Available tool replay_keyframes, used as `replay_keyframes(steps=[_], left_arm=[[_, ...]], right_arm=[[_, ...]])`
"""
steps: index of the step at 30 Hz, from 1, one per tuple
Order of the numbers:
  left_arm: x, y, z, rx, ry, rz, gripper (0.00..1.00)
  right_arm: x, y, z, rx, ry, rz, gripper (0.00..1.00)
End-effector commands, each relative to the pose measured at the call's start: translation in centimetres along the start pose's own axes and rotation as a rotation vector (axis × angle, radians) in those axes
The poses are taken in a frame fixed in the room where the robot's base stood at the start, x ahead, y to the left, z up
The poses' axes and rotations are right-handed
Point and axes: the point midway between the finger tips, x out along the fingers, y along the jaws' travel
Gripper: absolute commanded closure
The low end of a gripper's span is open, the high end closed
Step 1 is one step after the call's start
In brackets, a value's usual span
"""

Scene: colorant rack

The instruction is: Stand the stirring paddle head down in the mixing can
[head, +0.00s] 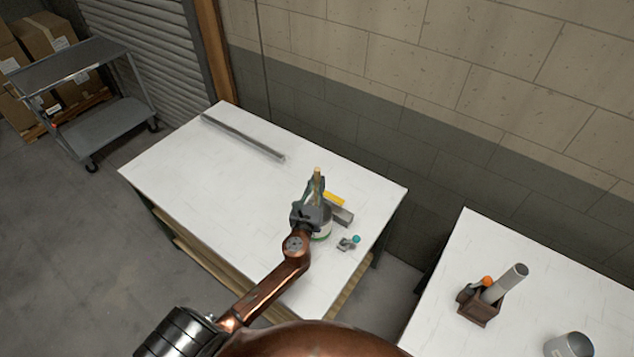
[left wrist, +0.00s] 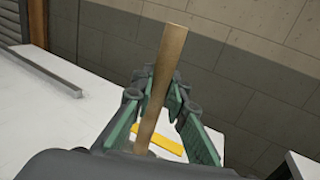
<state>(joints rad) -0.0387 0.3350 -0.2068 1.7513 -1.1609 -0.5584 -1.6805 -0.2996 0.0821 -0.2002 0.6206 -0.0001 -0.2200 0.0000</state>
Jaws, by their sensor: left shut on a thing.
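The stirring paddle shows as a pale wooden handle (head: 317,173) that sticks up out of my left gripper (head: 315,188). In the left wrist view the handle (left wrist: 163,75) rises, slightly tilted, between the green-padded fingers (left wrist: 165,105). My left gripper is shut on it. The mixing can (head: 322,229), with a pale and green side, stands on the table just under and behind the gripper, which hides most of it. The paddle's head is hidden, so I cannot tell whether it is inside the can. My right gripper is not in view.
A yellow item (head: 334,199) and a grey block (head: 342,215) lie close behind the can. A small metal part with a teal knob (head: 356,239) is at its right. A grey bar (head: 243,136) lies along the back. The left part of the white table (head: 190,170) is clear.

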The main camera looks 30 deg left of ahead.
Motion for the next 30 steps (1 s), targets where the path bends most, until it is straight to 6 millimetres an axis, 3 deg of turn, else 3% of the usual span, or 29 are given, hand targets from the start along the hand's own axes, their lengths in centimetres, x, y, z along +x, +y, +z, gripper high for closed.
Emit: replay_keyframes(steps=[13, 26, 27, 30], left_arm=[[0.0, 0.0, -3.6, 0.001, 0.000, 0.000, 1.00], [0.0, 0.0, -4.1, 0.000, 0.000, 0.000, 1.00], [0.0, 0.0, -4.1, 0.000, 0.000, 0.000, 0.86], [0.0, 0.0, -4.1, 0.000, 0.000, 0.000, 0.79]], right_arm=[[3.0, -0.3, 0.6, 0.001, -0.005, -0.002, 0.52], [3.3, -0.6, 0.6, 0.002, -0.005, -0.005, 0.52], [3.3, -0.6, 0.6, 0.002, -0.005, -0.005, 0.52], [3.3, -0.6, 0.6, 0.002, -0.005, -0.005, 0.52]])
